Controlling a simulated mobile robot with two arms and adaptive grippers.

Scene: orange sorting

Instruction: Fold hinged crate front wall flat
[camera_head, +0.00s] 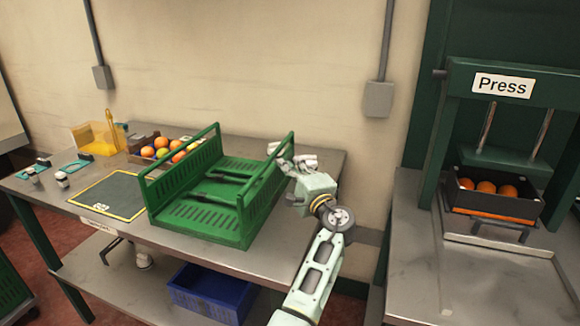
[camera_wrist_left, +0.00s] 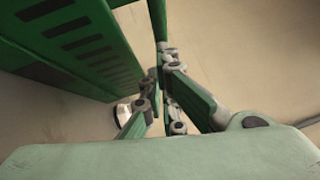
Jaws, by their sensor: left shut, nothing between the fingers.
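The green hinged crate (camera_head: 243,216) stands on the table. Its left wall (camera_head: 180,178) and right wall (camera_head: 266,192) are upright. Between them, slotted panels with handle bars (camera_head: 222,180) lie low over the floor; which one is the front wall I cannot tell for sure. My left gripper (camera_head: 279,157) is shut and empty at the top far part of the right wall, close to its rail; contact is unclear. In the left wrist view the gripper's fingers (camera_wrist_left: 162,98) are beside a slotted green wall (camera_wrist_left: 75,45). My right gripper is not in view.
On the table (camera_head: 190,252) are a dark mat (camera_head: 110,194), a box of oranges (camera_head: 135,156) and a yellow container (camera_head: 92,138). A blue bin (camera_head: 210,296) sits below. The press (camera_head: 502,88) stands right, with a dark crate of oranges (camera_head: 495,204).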

